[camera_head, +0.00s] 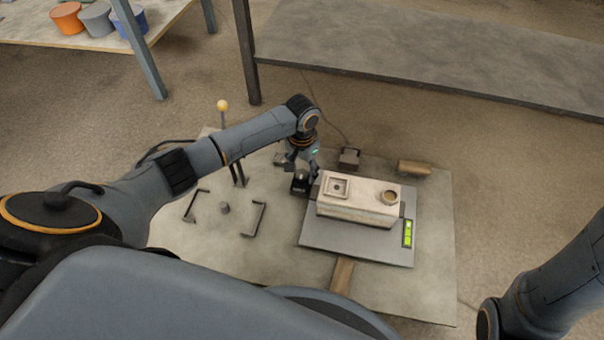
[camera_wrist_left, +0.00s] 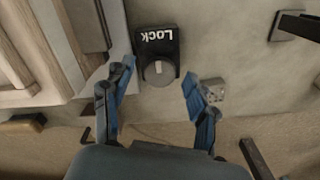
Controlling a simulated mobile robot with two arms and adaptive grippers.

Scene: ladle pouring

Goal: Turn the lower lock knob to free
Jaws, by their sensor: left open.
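A lock (camera_wrist_left: 157,38) shows in the left wrist view as a black plate with white "Lock" lettering, upside down there. Its round grey knob (camera_wrist_left: 158,74) has a pale mark running toward the lettering. The same black lock (camera_head: 299,188) sits at the left edge of the mould's base plate in the head view, partly hidden by my gripper. My left gripper (camera_wrist_left: 158,78) is open, one blue-padded finger on each side of the knob in the picture. I cannot tell whether it touches. In the head view, the left gripper (camera_head: 303,168) is just above the lock. My right gripper is out of view.
A pale mould block (camera_head: 358,211) stands on a grey base plate (camera_head: 345,243) right of the lock, with a green level (camera_head: 407,233). Black brackets (camera_head: 258,219) and a yellow-knobbed lever (camera_head: 222,105) are to the left. A small grey block (camera_wrist_left: 214,91) lies beside the gripper.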

